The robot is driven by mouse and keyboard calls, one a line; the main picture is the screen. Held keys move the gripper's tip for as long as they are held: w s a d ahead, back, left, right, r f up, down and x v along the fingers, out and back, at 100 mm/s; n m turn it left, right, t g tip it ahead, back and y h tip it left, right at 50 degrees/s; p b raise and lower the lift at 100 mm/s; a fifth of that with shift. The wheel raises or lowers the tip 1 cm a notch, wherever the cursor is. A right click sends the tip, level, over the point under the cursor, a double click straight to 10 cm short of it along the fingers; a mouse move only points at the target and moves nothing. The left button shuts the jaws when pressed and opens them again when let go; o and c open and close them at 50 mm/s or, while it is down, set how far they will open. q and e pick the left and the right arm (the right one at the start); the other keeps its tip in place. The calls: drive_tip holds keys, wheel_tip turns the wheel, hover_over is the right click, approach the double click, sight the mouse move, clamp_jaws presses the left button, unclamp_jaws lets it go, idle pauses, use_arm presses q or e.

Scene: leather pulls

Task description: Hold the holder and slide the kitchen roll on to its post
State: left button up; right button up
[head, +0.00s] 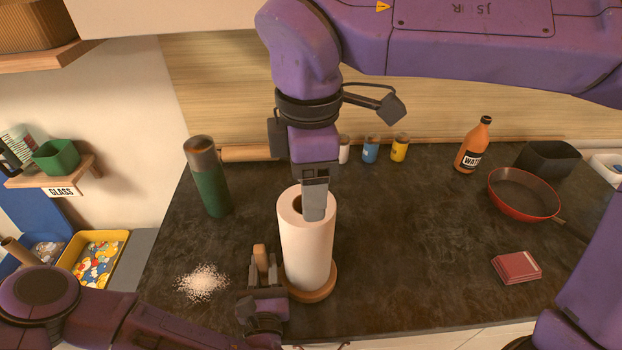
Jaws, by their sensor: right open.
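The white kitchen roll (306,250) stands upright on the round wooden base of the holder (326,288), near the counter's front edge. Its dark top hole shows; I cannot make out the post inside it. My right gripper (314,205) comes down from above, open, with a finger overlapping the roll's top rim; its other finger is hidden. My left gripper (262,268) is low at the left of the roll, with its fingers on either side of a short wooden upright that looks like part of the holder. Where that upright joins the base is hidden.
White grains (203,282) lie left of my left gripper. A green cylinder (209,178) stands behind them. Small jars (370,149) line the back. An orange bottle (473,146), red pan (524,194) and red stack (516,266) are on the right. The counter's right-centre is clear.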

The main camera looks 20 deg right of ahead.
idle(0.4)
use_arm(q)
drive_tip(key=o, duration=1)
drive_tip(key=v, duration=1.1)
drive_tip(key=shift+f, duration=0.1)
drive_tip(key=shift+s+a, duration=0.2)
drive_tip(key=shift+s, duration=0.35)
drive_tip(key=shift+d, duration=0.1)
